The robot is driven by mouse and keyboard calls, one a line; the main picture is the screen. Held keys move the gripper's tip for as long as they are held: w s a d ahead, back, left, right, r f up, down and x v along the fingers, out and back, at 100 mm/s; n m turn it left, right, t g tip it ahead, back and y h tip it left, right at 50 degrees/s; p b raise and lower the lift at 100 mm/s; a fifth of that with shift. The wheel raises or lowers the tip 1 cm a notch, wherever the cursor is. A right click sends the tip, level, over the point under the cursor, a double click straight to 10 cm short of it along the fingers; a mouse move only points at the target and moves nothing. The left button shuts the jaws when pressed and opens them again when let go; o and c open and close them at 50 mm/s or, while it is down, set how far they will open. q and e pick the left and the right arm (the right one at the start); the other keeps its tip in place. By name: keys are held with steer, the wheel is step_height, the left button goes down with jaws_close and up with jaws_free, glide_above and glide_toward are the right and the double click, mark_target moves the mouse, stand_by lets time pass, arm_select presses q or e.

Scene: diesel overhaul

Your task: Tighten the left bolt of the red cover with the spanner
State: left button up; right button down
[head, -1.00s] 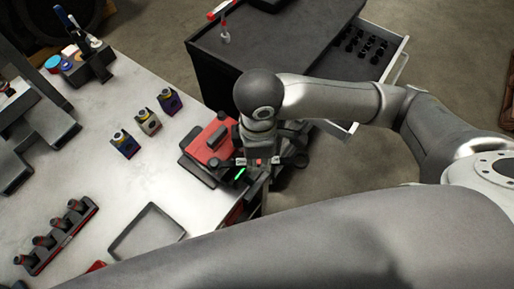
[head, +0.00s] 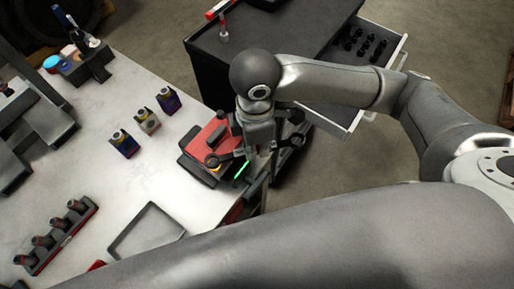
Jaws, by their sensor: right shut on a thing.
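The red cover (head: 199,142) sits on a dark base at the right edge of the pale workbench, with a dark handle-like part on top. My right gripper (head: 249,161) points down just right of the cover. It is shut on the spanner (head: 227,156), whose dark round end lies at the cover's near edge. That end hides the left bolt, if the bolt is there; I cannot tell how well it is seated. The gripper hides the rest of the spanner and the cover's right side. My left gripper is out of view.
An empty grey tray (head: 120,246) and a red rack (head: 38,257) of several cylinders stand nearer on the bench. A black cabinet (head: 262,35) with an open drawer (head: 372,52) stands behind the arm.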

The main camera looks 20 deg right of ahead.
steer(key=shift+w+n, duration=0.4)
steer(key=w+n, duration=0.2)
steer(key=shift+w+a+n, duration=0.1)
steer(key=shift+w+n, duration=0.05)
steer(key=shift+n, duration=0.15)
steer(key=w+n, duration=0.2)
steer(key=shift+a+n, duration=0.3)
steer(key=shift+a, duration=0.1)
